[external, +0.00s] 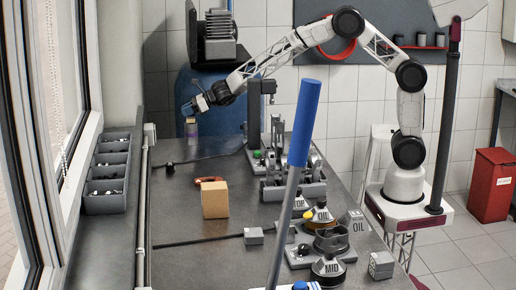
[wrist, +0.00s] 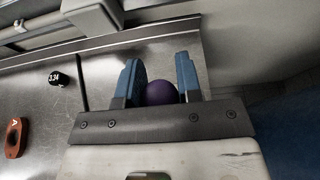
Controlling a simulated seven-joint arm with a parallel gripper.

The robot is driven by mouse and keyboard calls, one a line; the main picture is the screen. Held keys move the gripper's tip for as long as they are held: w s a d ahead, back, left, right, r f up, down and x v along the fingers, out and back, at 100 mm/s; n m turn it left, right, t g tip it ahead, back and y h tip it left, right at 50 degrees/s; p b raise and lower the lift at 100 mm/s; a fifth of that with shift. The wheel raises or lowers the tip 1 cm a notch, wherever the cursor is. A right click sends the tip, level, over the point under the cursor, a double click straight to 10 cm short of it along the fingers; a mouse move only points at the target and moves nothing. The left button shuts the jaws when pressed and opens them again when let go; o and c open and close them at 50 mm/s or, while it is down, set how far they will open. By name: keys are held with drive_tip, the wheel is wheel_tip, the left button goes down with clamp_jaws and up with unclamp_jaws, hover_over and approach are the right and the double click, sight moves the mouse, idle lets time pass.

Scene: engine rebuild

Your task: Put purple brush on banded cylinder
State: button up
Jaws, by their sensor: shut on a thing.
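My gripper (wrist: 160,88) is shut on the purple brush (wrist: 161,93), whose rounded purple top shows between the blue fingers in the wrist view. In the external view my gripper (external: 192,110) is at the far left end of the bench, and the brush (external: 191,129) hangs below it, small and with a pale lower part. I cannot tell whether it touches the bench. A dark round cylinder-like part (external: 331,240) at the front right of the bench may be the banded cylinder; its bands are not clear. My gripper is far from it.
A tan box (external: 214,199) stands mid-bench, with an orange-brown part (external: 210,180) behind it. A small black piece (external: 169,168) lies nearby. A grey bin rack (external: 107,172) is at left. A blue-topped pole (external: 303,125) crosses the view before the engine parts.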

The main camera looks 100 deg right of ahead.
drive_tip(key=shift+f, duration=0.1)
drive_tip(key=o, duration=1)
drive_tip(key=shift+c, duration=0.2)
drive_tip(key=shift+s+r, duration=0.3)
drive_tip(key=shift+s, duration=0.15)
drive_tip(key=v, duration=1.1)
drive_tip(key=shift+r, duration=0.1)
